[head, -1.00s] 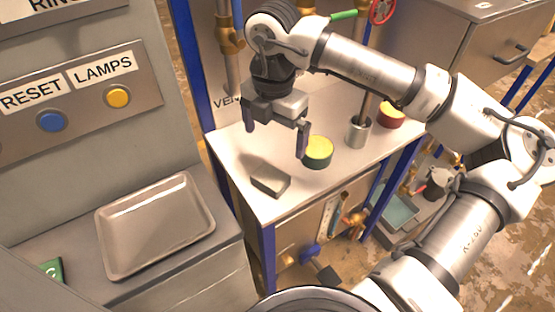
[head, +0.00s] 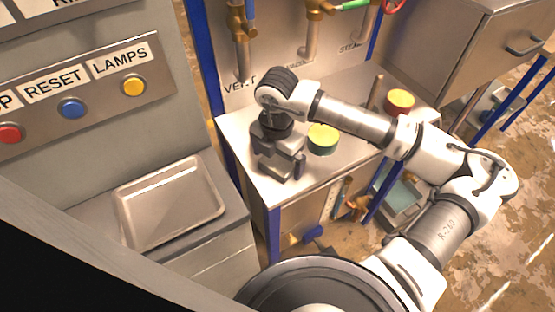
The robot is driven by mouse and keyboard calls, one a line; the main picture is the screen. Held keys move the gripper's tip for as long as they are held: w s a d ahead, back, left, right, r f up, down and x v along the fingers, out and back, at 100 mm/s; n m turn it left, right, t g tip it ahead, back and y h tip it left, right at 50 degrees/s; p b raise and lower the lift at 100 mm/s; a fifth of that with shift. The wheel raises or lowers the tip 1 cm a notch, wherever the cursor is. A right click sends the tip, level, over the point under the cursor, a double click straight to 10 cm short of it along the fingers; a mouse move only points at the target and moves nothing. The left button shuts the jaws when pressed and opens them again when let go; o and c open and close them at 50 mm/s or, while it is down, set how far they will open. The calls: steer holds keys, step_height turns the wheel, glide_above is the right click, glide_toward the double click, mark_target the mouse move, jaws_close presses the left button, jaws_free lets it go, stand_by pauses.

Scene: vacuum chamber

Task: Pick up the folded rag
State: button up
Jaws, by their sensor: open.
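My gripper (head: 282,174) points down, low over the front left part of the white-topped bench (head: 248,143). Its jaws are open; the dark right finger shows best. The folded rag is not clearly visible now. A small grey folded-looking block lay on this part of the bench in the earlier head view, and my gripper now covers that spot. I cannot tell whether the fingers are around it or touching it.
A round yellow-and-green tin (head: 323,139) stands close to the right of my gripper. A red-and-yellow tin (head: 399,101) is farther back. A metal tray (head: 127,215) lies on the left ledge below the buttons. Pipes with brass valves (head: 241,30) rise behind.

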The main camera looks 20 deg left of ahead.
steer(key=shift+f, duration=0.65)
steer(key=c, duration=1.1)
steer(key=shift+r, duration=0.1)
step_height(320, 180, up, 20)
steer(key=b, duration=0.3)
steer(key=shift+s+b, duration=0.1)
steer(key=shift+b, duration=0.3)
